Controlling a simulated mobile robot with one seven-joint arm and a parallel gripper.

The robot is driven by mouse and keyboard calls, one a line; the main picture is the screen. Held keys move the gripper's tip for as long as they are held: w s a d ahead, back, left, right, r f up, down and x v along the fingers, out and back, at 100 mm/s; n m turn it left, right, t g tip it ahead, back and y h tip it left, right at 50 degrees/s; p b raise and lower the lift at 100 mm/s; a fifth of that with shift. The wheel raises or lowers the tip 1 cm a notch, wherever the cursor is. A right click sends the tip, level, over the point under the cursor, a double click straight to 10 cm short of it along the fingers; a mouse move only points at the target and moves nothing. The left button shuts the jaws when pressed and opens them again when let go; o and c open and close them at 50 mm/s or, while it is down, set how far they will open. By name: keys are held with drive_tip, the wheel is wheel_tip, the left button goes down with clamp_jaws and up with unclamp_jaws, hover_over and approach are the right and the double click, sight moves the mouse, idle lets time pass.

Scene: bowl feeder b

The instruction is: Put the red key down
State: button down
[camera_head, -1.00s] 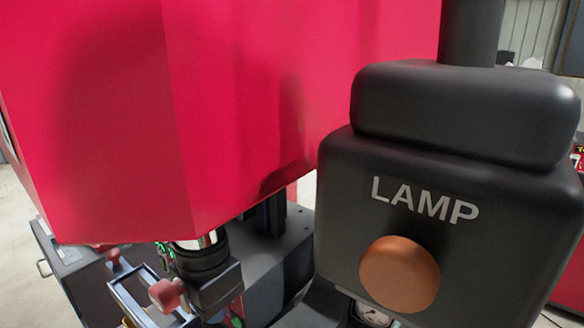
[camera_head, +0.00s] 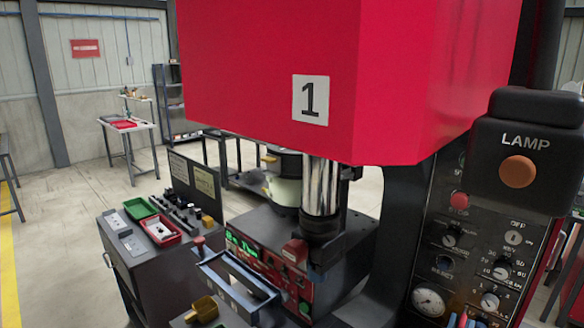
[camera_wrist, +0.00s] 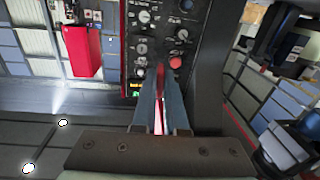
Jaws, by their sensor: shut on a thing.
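In the wrist view my gripper (camera_wrist: 160,100) points at a dark control panel (camera_wrist: 148,58). Its two blue-grey fingers are closed around a thin red thing, which I take for the red key (camera_wrist: 159,112); only a narrow sliver shows and the fingers hide the rest. In the head view, what look like the fingertips of my gripper (camera_head: 462,321) show at the bottom edge, in front of the panel.
The red press housing (camera_head: 270,75) marked 1 hangs over a shiny ram (camera_head: 320,185). A LAMP box (camera_head: 535,185) juts out at right. A blue-grey frame (camera_head: 238,285) stands in front. At left, a cabinet (camera_head: 150,270) carries a green tray (camera_head: 139,208) and a red tray (camera_head: 161,240). Open floor lies behind.

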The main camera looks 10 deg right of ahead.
drive_tip(key=w+a+f+n+t+y, duration=0.1)
drive_tip(key=a+f, duration=0.1)
drive_tip(key=f, duration=0.3)
drive_tip(key=w+a+f+n+t+y, duration=0.1)
drive_tip(key=w+a+f+y, duration=0.1)
drive_tip(key=f, duration=0.2)
drive_tip(key=s+a+f+n+t+y, duration=0.1)
drive_tip(key=s+a+f+n+y, duration=0.2)
drive_tip(key=a+f, duration=0.7)
drive_tip(key=s+a+f+n+t+y, duration=0.2)
drive_tip(key=s+a+f+n+y, duration=0.2)
drive_tip(key=a+f, duration=0.6)
drive_tip(key=s+a+y, duration=0.1)
drive_tip(key=s+y, duration=0.1)
drive_tip(key=s, duration=0.1)
drive_tip(key=shift+s+a+y, duration=0.15)
drive_tip(key=shift+a+y, duration=0.15)
